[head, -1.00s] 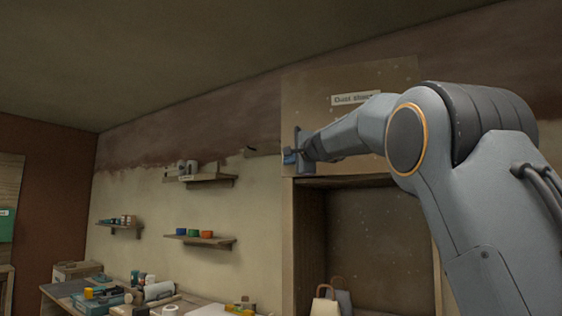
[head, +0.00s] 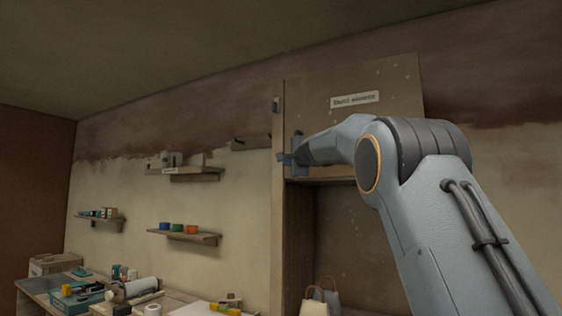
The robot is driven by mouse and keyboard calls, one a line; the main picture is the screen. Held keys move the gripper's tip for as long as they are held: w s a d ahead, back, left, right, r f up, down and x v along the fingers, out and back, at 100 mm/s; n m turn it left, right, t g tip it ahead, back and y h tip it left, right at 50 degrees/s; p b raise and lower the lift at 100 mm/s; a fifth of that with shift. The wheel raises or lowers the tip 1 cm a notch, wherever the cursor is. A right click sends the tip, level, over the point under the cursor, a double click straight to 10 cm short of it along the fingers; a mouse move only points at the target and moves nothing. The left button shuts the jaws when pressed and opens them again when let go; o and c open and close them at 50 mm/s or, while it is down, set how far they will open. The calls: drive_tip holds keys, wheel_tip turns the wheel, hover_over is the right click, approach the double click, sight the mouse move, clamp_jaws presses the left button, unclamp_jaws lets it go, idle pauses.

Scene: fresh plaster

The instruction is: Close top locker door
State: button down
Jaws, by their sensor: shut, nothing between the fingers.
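The top locker door (head: 380,80) is a brown panel with a pale label (head: 355,100), in the upper middle of the head view. It covers the upper opening of the tall wooden locker (head: 279,240); whether it is flush with the frame I cannot tell. My gripper (head: 283,157) is shut and empty at the door's lower left corner, near the locker's left edge. Whether it touches the door I cannot tell. My forearm hides part of the door's lower edge.
The locker's lower compartment (head: 350,240) is open, with bags (head: 322,300) inside. Wall shelves (head: 185,237) with small jars stand left of the locker. A cluttered workbench (head: 180,298) lies below them.

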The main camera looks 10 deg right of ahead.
drive_tip(key=shift+w+d+f, duration=0.1)
drive_tip(key=shift+d, duration=0.4)
drive_tip(key=s+a, duration=1)
drive_tip(key=s, duration=0.1)
drive_tip(key=s+d+f+n+g+b, duration=0.1)
drive_tip(key=s+f+n+g, duration=0.25)
drive_tip(key=f, duration=0.85)
drive_tip(key=s+d+f+n+g, duration=0.15)
drive_tip(key=s+f, duration=0.25)
drive_tip(key=f, duration=0.9)
drive_tip(key=s+d+f+n+g+b, duration=0.1)
drive_tip(key=s+f+n+g, duration=0.2)
drive_tip(key=f, duration=0.9)
drive_tip(key=s+d+f+n+g+h+b, duration=0.1)
drive_tip(key=s+d+f+n+g, duration=0.2)
drive_tip(key=s+f, duration=1.1)
drive_tip(key=s+d+f+n+g+h+b, duration=0.1)
drive_tip(key=s+d+f+n+g, duration=0.2)
drive_tip(key=s+f, duration=1.1)
drive_tip(key=s+n+g, duration=0.2)
drive_tip(key=s, duration=0.3)
drive_tip(key=shift+s+f+h, duration=0.15)
drive_tip(key=shift+h, duration=0.15)
